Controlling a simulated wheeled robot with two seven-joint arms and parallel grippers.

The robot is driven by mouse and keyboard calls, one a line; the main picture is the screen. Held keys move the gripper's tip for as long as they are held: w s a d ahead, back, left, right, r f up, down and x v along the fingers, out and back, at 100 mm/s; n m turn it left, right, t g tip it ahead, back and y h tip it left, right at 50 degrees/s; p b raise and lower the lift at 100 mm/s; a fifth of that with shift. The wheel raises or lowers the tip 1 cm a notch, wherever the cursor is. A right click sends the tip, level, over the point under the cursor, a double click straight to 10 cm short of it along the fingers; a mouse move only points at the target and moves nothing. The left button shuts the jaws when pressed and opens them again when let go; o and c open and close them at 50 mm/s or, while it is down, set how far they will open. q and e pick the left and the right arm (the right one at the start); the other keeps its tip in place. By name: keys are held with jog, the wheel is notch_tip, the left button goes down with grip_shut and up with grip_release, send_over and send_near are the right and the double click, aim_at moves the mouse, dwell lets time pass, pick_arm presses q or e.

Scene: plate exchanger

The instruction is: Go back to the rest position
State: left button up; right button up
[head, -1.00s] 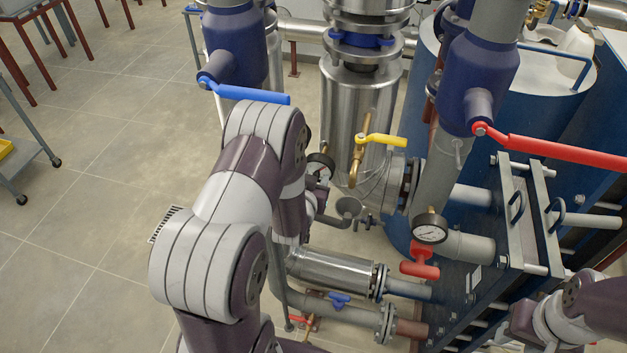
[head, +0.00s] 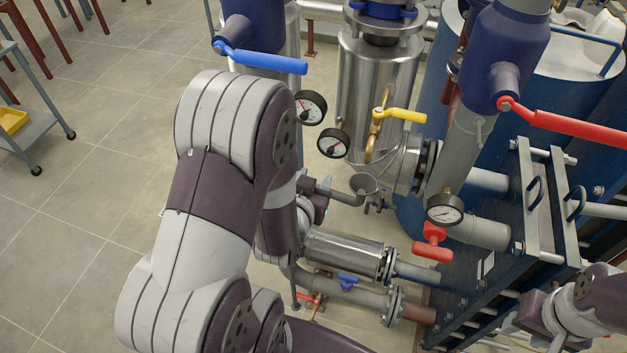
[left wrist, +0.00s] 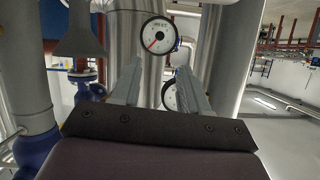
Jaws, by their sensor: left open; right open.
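My left arm (head: 210,215) rises bent in the middle of the head view, in front of the pipework. Its gripper fingers are not clearly seen there. In the left wrist view my left gripper (left wrist: 158,88) is open, with two pale fingers apart and nothing between them. Beyond the fingers are an upper round gauge (left wrist: 157,36) and a lower gauge (left wrist: 168,97), partly hidden by a finger. My right arm (head: 585,310) shows at the lower right of the head view beside the plate exchanger; I cannot make out its fingers.
A blue lever (head: 265,60), yellow lever (head: 400,115) and long red lever (head: 570,125) stick out from the pipes. A gauge (head: 444,209) and red handle (head: 432,250) sit by the plate exchanger (head: 480,275). The tiled floor (head: 90,150) at left is open.

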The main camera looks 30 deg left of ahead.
dwell(0.3)
pick_arm(q)
jog(key=s+d+f+g+h, duration=0.2)
jog(key=s+d+f+g, duration=0.1)
jog(key=s+f+g, duration=0.3)
jog(key=s+d+r+m+g+h+b, duration=0.1)
jog(key=d+r+m+g+b, duration=0.1)
jog(key=d+g, duration=0.3)
jog(key=shift+s+d+r+g+h+b, duration=0.3)
jog(key=shift+s+d+r+g+b, duration=0.1)
jog(key=shift+b, duration=0.35)
